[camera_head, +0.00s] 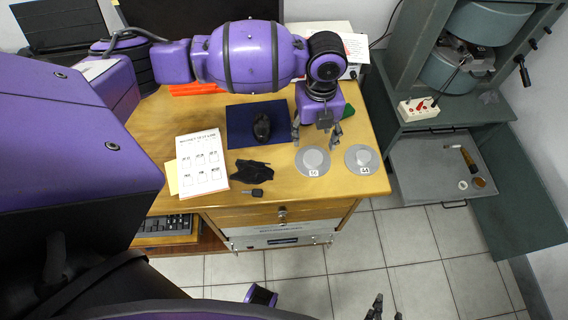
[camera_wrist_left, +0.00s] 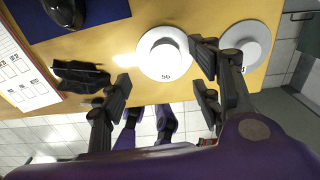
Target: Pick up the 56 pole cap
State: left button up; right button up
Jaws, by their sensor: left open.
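The 56 pole cap (camera_head: 312,162) is a light grey disc with a raised round centre and a small number label. It lies flat near the front edge of the wooden desk. My left gripper (camera_head: 316,142) is open and empty above the desk, close to the cap's far side. In the left wrist view the cap (camera_wrist_left: 163,60) shows largely between and beyond the spread fingers (camera_wrist_left: 164,86), with no clear contact. A similar 44 pole cap (camera_head: 361,160) lies just to the right, partly hidden by a finger in the wrist view. My right gripper (camera_head: 385,308) is at the bottom edge, mostly cut off.
Left of the caps lie a black cloth-like item (camera_head: 251,172), a small dark key-like object (camera_head: 251,192) and a printed sheet (camera_head: 202,161). A dark mouse (camera_head: 262,127) rests on a blue mat (camera_head: 240,136). A grey-green magnet frame with a tray (camera_head: 425,168) stands right.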

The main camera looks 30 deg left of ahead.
aim_at(312, 156)
pick_arm(q)
jog(key=m, duration=0.2)
jog(key=shift+s+d+m, duration=0.15)
jog(key=shift+d+m, duration=0.15)
jog(key=shift+d, duration=0.05)
jog(key=shift+d+m, duration=0.15)
jog(key=shift+m, duration=1.25)
jog(key=shift+f+m, duration=0.15)
jog(key=shift+m, duration=0.15)
notch_tip(312, 156, down, 8)
jog(key=shift+r, duration=0.15)
jog(key=shift+c, duration=0.4)
grip_shut()
